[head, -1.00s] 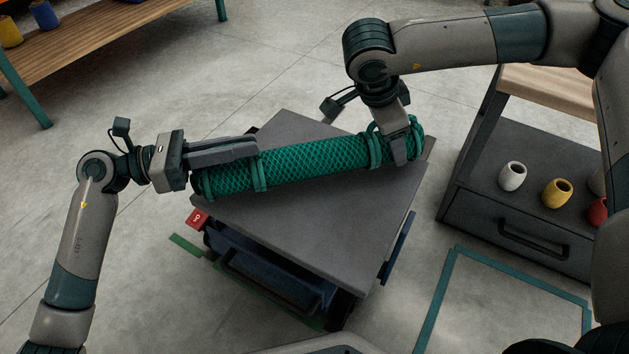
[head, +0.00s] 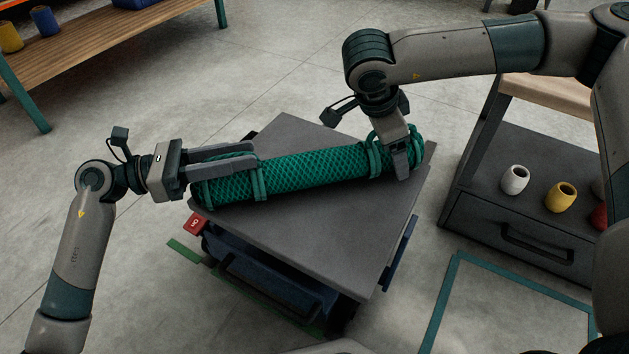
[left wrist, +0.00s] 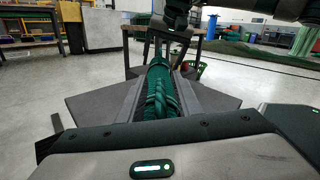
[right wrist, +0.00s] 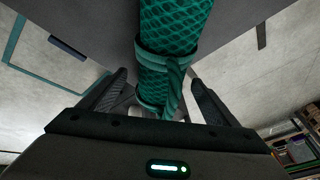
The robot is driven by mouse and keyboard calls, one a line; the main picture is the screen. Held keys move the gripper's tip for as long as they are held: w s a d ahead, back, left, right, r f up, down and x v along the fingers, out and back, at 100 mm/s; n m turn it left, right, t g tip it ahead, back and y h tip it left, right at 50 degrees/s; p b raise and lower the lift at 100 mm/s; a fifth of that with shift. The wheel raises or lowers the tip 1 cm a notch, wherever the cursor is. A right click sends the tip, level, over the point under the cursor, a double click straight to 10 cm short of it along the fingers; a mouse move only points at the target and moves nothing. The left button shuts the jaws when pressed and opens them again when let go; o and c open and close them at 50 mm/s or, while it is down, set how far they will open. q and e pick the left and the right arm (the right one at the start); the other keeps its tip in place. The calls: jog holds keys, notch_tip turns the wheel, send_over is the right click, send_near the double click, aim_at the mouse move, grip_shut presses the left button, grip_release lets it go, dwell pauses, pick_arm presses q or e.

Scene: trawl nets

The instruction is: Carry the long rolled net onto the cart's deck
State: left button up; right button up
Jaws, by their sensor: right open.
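The long rolled green net (head: 315,172) lies on the grey deck of the cart (head: 345,245), slanting from lower left to upper right. A tied band sits near each end, and its left end reaches the deck's left edge. My left gripper (head: 254,156) is open, its fingers along the net's left end. In the left wrist view the net (left wrist: 160,92) runs between the spread fingers with gaps on both sides. My right gripper (head: 402,165) is open and points down around the net's right end. In the right wrist view the net (right wrist: 172,35) passes between its fingers.
A dark drawer cabinet (head: 500,210) stands right of the cart, with white, yellow and red pots on it. A wooden bench (head: 110,40) is at upper left. A teal floor outline (head: 445,300) lies at lower right.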

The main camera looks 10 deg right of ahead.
pick_arm(q)
jog(key=a, duration=1.1)
jog(key=shift+s+a, duration=0.15)
jog(key=shift+a, duration=0.2)
pick_arm(e)
jog(key=v, duration=1.2)
jog(key=shift+a, duration=0.1)
